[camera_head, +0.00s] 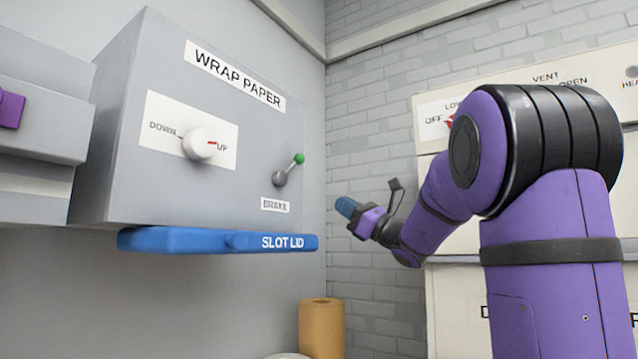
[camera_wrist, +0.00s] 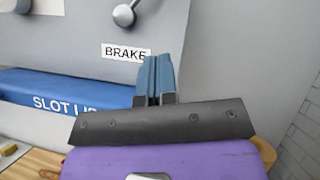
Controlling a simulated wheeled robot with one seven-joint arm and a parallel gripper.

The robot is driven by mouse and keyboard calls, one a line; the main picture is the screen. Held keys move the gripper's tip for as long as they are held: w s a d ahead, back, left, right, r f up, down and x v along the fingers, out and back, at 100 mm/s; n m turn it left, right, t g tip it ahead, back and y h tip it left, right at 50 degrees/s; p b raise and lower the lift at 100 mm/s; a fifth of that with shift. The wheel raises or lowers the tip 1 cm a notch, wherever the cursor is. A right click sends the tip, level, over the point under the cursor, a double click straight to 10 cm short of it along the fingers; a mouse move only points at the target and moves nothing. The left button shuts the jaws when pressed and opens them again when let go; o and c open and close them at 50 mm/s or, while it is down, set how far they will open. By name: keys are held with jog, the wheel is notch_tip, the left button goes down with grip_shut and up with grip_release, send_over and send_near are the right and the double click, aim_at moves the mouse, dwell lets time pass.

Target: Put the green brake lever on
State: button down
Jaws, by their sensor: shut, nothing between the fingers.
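The brake lever (camera_head: 289,169) is on the front of the grey wrap paper box, above its BRAKE label. Its green knob points up and to the right in the head view. In the wrist view only the grey lower part of the lever (camera_wrist: 124,14) shows at the top edge; the green knob is out of frame. My gripper (camera_head: 345,206) is shut and empty, to the right of the lever and a little lower, apart from it. In the wrist view my blue fingers (camera_wrist: 153,75) are together, just right of the BRAKE label.
A blue slot lid (camera_head: 190,240) juts out below the box. A brown paper roll (camera_head: 321,329) stands lower down. A white panel with a red switch (camera_head: 450,122) is behind my arm.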

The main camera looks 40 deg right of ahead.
aim_at(301, 156)
jog(key=s+r+x, duration=0.1)
jog(key=r+x, duration=0.1)
jog(key=x, duration=1)
jog(key=shift+r, duration=0.3)
